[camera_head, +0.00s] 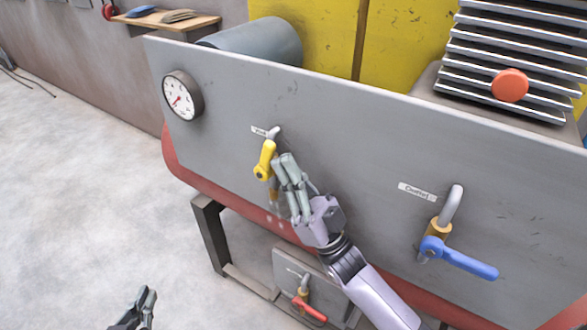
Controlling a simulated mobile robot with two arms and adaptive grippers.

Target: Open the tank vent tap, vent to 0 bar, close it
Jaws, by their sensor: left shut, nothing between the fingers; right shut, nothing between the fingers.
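The vent tap (265,160) has a yellow lever on the grey panel, beside a small label that seems to read Vent. Its lever points up, roughly along its pipe. Faint pale spots show below its spout. My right gripper (282,161) is shut and empty, its fingertips just right of the yellow lever; I cannot tell whether they touch it. The round pressure gauge (182,96) is at the panel's upper left; its red needle points to the lower left, its figures too small to read. My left gripper (147,292) is shut and empty, low at the left.
A blue-handled tap (460,259) labelled Outlet is at the right of the panel. A red-handled tap (309,308) sits on a lower plate. A red mushroom button (510,85) is on the finned unit at the upper right. The floor at the left is clear.

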